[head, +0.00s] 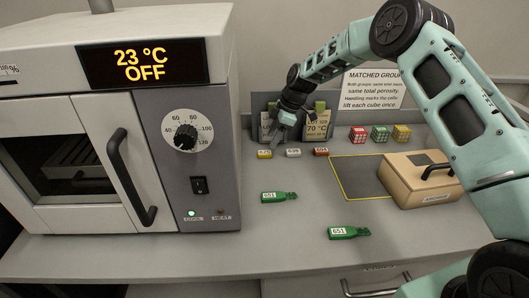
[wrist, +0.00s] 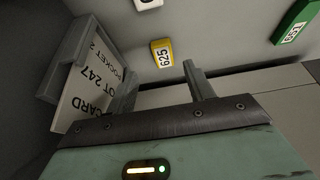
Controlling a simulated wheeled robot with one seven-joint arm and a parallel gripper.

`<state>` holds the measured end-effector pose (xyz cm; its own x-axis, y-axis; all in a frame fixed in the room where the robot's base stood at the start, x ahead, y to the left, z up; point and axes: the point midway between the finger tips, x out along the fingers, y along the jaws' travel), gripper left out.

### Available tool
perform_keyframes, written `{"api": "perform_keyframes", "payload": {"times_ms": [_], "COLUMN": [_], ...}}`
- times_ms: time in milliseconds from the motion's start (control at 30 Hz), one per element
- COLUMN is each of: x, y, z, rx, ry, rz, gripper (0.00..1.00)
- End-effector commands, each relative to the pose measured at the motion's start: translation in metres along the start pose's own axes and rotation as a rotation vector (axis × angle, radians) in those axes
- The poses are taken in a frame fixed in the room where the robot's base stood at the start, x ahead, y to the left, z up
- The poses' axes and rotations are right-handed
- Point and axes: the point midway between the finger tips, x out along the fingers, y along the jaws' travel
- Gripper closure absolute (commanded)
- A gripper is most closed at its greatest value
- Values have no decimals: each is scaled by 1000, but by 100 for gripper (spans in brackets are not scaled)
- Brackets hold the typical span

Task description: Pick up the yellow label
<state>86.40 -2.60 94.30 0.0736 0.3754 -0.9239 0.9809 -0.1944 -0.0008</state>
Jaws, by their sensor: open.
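The yellow label (head: 264,154) lies on the grey bench, at the left end of a row of three small labels. My gripper (head: 284,128) is above and behind the label in the head view, in front of the card holders. In the wrist view my gripper (wrist: 160,85) is open, with nothing between its fingers, and apart from the label.
White (head: 293,152) and red (head: 321,152) labels lie to the right. Green tags (head: 279,197) (head: 348,232) lie nearer. A card in a holder (wrist: 90,75) stands close beside my left finger. An oven (head: 110,130) stands left; a lidded box (head: 415,182) and several cubes (head: 380,133) are right.

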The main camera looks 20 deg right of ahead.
Motion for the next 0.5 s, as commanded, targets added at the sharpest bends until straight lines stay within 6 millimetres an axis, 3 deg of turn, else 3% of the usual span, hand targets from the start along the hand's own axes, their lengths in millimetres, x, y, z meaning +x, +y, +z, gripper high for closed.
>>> {"api": "perform_keyframes", "payload": {"times_ms": [500], "x": [53], "y": [-5], "z": [-1], "rx": [1], "ry": [0], "rz": [0], "gripper": [47]}}
